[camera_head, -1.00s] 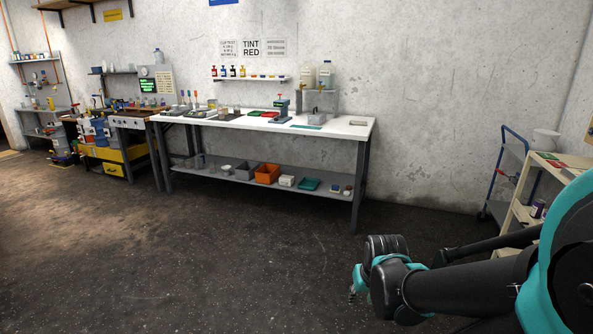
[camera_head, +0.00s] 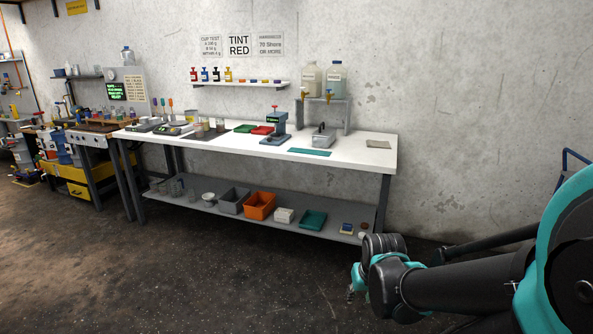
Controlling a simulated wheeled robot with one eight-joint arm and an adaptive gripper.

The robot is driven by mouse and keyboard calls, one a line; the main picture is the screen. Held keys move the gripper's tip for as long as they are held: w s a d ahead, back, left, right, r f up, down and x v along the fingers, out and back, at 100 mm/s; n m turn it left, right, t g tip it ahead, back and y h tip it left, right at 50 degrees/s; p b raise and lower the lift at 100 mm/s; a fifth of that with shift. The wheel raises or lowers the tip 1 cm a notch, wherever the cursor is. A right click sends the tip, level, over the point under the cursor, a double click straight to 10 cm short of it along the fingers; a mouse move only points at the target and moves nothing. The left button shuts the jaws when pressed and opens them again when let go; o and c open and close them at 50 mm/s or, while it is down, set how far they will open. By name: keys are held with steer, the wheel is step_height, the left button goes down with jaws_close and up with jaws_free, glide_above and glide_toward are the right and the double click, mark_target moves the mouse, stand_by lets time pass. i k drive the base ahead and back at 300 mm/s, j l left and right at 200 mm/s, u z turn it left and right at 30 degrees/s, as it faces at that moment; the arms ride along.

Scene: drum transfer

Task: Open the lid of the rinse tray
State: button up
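A small grey metal box (camera_head: 321,139) stands on the white bench (camera_head: 225,145), below the jugs' taps, and looks like the rinse tray. It seems to have a small dark handle on top; whether its lid is shut is too small to tell. My gripper (camera_head: 352,291) shows only in small part at the lower right, behind my own arm. It is low over the floor, in front of the bench and well apart from the box. Its fingers are mostly hidden, so its opening does not show.
A teal mat (camera_head: 310,152), a grey press-like device (camera_head: 276,128) and a grey cloth (camera_head: 379,144) lie near the box. Two jugs (camera_head: 313,78) stand on a raised stand behind it. A lower shelf (camera_head: 190,196) holds several bins. The floor in front is clear.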

mark_target(324, 131)
steer(key=i+j+z, duration=0.1)
steer(key=i, duration=1.9)
